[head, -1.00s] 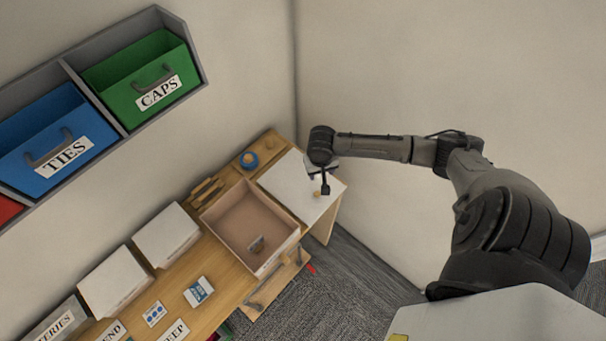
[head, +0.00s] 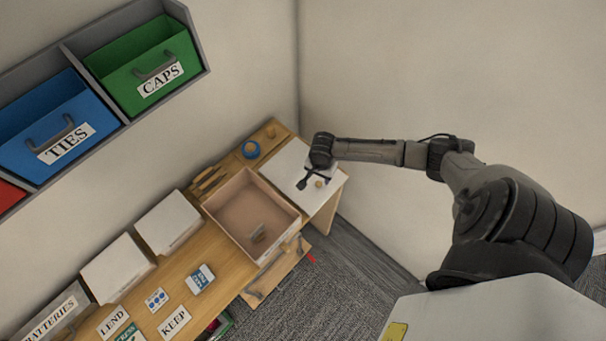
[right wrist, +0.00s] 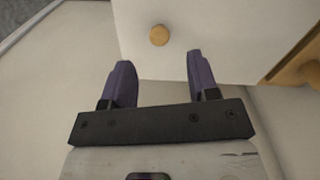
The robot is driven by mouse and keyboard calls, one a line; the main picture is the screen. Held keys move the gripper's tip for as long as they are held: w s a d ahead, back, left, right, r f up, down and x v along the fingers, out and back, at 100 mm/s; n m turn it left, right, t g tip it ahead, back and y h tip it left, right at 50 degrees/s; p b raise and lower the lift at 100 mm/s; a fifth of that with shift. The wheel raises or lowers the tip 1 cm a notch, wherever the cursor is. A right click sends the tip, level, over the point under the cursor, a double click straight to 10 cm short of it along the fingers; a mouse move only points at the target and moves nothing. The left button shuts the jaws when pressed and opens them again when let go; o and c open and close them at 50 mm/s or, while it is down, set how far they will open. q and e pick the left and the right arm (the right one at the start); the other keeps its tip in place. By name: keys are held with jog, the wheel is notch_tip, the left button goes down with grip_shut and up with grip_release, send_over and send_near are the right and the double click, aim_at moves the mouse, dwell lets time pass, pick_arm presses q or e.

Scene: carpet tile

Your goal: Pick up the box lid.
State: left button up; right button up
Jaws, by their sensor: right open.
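The box lid (head: 284,164) is a flat white panel with a small round wooden knob. It lies at the far right end of the wooden desk. The knob (head: 319,183) also shows in the right wrist view (right wrist: 159,35). My right gripper (head: 314,180) is over the lid, close to the knob. In the right wrist view its two purple fingers (right wrist: 160,76) are apart and empty, with the knob just beyond the gap between their tips. Part of the lid is hidden behind the gripper in the head view. My left gripper is not in view.
An open brown box (head: 245,208) with a small grey item inside stands beside the lid. A wall rack holds blue (head: 45,125) and green (head: 150,65) bins.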

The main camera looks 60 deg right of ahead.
aim_at(319, 183)
jog(key=shift+f, duration=3.25)
jog(key=c, duration=1)
